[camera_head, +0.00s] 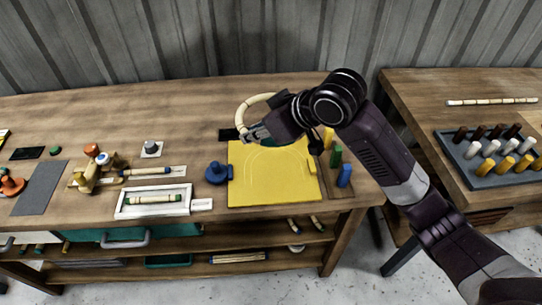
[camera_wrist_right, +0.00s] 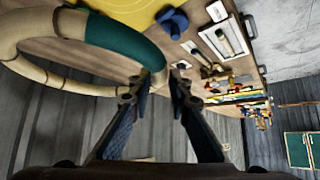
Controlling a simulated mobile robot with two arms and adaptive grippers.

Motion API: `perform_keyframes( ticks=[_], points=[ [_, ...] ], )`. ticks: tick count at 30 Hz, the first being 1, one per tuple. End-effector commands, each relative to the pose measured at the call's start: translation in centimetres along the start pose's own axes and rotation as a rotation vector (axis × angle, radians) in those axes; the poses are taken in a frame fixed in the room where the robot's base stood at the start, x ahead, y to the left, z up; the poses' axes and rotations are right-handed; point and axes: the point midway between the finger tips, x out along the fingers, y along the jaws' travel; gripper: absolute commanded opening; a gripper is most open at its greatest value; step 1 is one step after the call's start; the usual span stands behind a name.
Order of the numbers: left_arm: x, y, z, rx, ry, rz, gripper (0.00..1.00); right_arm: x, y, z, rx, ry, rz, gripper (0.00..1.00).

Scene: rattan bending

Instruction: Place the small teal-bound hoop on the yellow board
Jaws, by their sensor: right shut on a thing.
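The small teal-bound hoop (camera_head: 243,112) is a pale cane ring, seen just above the back left edge of the yellow board (camera_head: 245,190). My right gripper (camera_head: 252,136) is shut on it. In the right wrist view the hoop (camera_wrist_right: 28,72) fills the upper left, and its teal binding (camera_wrist_right: 122,38) lies near the fingertips (camera_wrist_right: 160,82). The gripper hides part of the hoop in the head view. The board lies flat on the bench with a faint arch outline on it, and it also shows at the top of the wrist view (camera_wrist_right: 130,8). My left gripper is not in view.
A blue knobbed piece (camera_head: 216,173) stands at the board's left edge. Yellow, green (camera_head: 336,157) and blue (camera_head: 344,176) blocks stand at its right. A white tray (camera_head: 125,208) lies further left. A peg rack (camera_head: 482,180) sits on the right table.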

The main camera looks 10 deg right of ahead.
Motion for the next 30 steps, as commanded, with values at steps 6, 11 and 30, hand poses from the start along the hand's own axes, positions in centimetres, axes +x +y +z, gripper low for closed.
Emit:
perform_keyframes(
  ticks=[6,11,30],
  points=[
    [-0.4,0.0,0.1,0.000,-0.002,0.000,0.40,1.7,-0.1,1.9,0.003,-0.006,-0.002,0.00],
    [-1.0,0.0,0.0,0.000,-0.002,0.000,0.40,4.6,-0.1,4.9,0.005,-0.007,-0.003,0.00],
    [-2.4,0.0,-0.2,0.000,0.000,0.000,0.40,12.5,0.0,12.7,0.002,-0.004,-0.001,0.00]
  ],
)
